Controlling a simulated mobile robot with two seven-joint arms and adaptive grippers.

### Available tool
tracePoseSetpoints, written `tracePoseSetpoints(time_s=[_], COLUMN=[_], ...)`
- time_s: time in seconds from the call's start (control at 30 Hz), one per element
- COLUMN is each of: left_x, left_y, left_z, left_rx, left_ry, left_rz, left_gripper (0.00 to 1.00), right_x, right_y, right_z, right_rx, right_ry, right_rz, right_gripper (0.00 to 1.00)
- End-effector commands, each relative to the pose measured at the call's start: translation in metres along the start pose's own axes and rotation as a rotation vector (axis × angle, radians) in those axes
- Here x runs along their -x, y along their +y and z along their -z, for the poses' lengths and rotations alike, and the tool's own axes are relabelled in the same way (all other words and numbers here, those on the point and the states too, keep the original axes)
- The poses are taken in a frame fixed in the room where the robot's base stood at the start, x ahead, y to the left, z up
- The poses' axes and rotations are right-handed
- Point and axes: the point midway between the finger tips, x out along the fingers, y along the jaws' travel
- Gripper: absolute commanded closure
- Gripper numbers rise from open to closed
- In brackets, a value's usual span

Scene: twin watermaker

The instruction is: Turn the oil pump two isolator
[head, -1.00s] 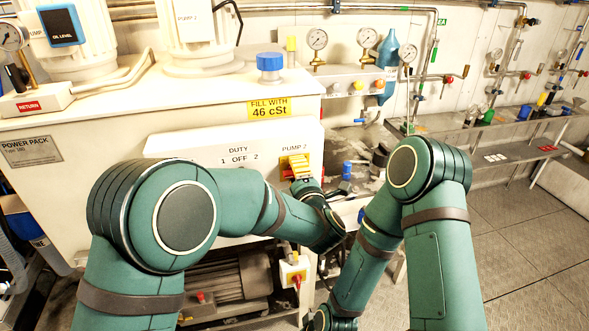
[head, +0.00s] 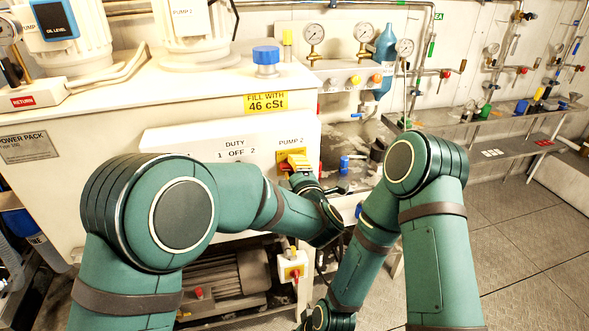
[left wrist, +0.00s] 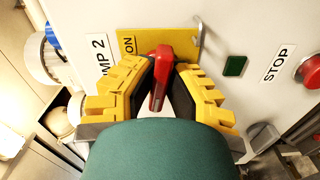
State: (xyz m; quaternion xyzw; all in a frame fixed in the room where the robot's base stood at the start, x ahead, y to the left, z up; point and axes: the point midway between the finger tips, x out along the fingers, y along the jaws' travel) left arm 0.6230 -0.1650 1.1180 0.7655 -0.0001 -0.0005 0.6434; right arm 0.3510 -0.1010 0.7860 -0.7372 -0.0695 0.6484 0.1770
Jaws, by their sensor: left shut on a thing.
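The pump two isolator is a red handle (left wrist: 160,75) on a yellow plate (left wrist: 183,36) marked ON, beside a PUMP 2 label (left wrist: 102,57), in the left wrist view. The handle points roughly up and down there. My left gripper (left wrist: 164,72) has yellow ribbed fingers with black pads, one on each side of the handle, shut on it. In the head view the gripper (head: 293,163) is at the isolator, under the PUMP 2 label (head: 291,142), and mostly hides the handle. My right arm hangs low in front; its gripper is not in view.
A green button (left wrist: 234,66) and a red STOP button (left wrist: 311,71) sit right of the isolator. A lower switch box (head: 293,268) with a red handle hangs below. A motor (head: 222,285) is under the cabinet. Floor at the right (head: 520,235) is clear.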

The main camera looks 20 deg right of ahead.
Motion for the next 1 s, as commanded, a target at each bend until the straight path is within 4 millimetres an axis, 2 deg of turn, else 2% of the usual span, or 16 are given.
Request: tracePoseSetpoints(time_s=[0.47, 1.0], left_x=[-0.001, -0.002], left_y=[0.002, 0.004], left_z=[0.001, 0.002], left_rx=[-0.440, -0.953], left_ry=[0.004, 0.006], left_rz=[-0.003, -0.004], left_gripper=[1.00, 1.00], right_x=[-0.003, 0.011], right_y=[0.001, -0.004], right_z=[-0.002, 0.005], right_rx=[0.001, -0.003], right_ry=[-0.005, 0.009], right_rz=[0.000, -0.001], right_gripper=[0.53, 0.53])
